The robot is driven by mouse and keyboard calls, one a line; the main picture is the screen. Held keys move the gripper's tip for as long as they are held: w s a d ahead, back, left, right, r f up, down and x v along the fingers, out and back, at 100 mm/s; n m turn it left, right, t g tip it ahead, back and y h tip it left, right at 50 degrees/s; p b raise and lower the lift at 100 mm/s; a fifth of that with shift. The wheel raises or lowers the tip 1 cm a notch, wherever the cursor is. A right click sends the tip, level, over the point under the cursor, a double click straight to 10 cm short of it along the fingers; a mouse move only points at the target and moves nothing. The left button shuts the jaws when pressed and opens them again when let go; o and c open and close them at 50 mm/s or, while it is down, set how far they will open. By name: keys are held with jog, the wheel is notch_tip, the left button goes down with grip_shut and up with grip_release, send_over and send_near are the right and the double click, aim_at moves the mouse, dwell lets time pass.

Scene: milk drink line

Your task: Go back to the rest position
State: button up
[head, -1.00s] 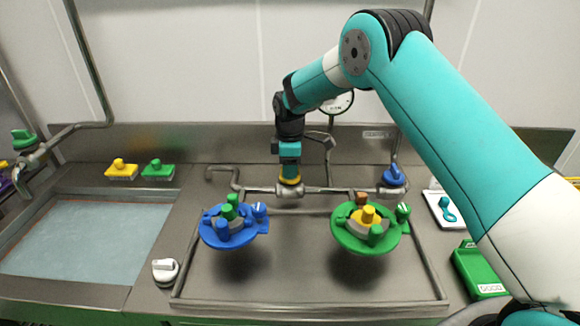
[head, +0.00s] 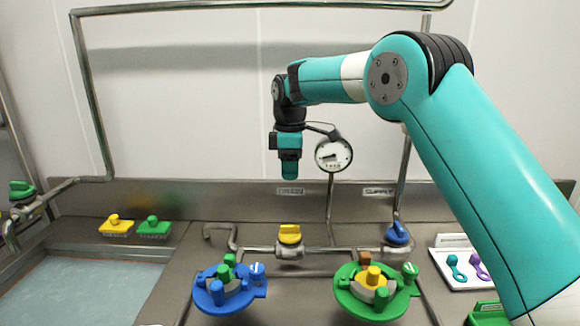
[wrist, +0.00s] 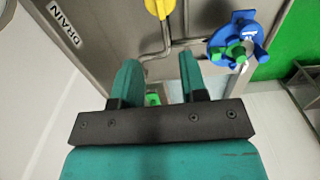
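My gripper (head: 290,172) hangs pointing down in the air, well above the yellow valve handle (head: 290,234) on the pipe. In the wrist view its two teal fingers (wrist: 158,78) stand apart with nothing held between them. The yellow handle also shows at the top edge of the wrist view (wrist: 158,8), beyond the fingers and clear of them. In the head view my arm comes in from the right and bends down to the gripper.
A blue round fixture (head: 222,296) and a green one (head: 375,300) stand below the pipe. A blue valve handle (head: 397,234) and a round gauge (head: 334,154) are to the right. Yellow (head: 116,226) and green (head: 153,227) brushes lie left. The air around my gripper looks free.

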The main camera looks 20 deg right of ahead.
jog(key=shift+r, duration=0.5)
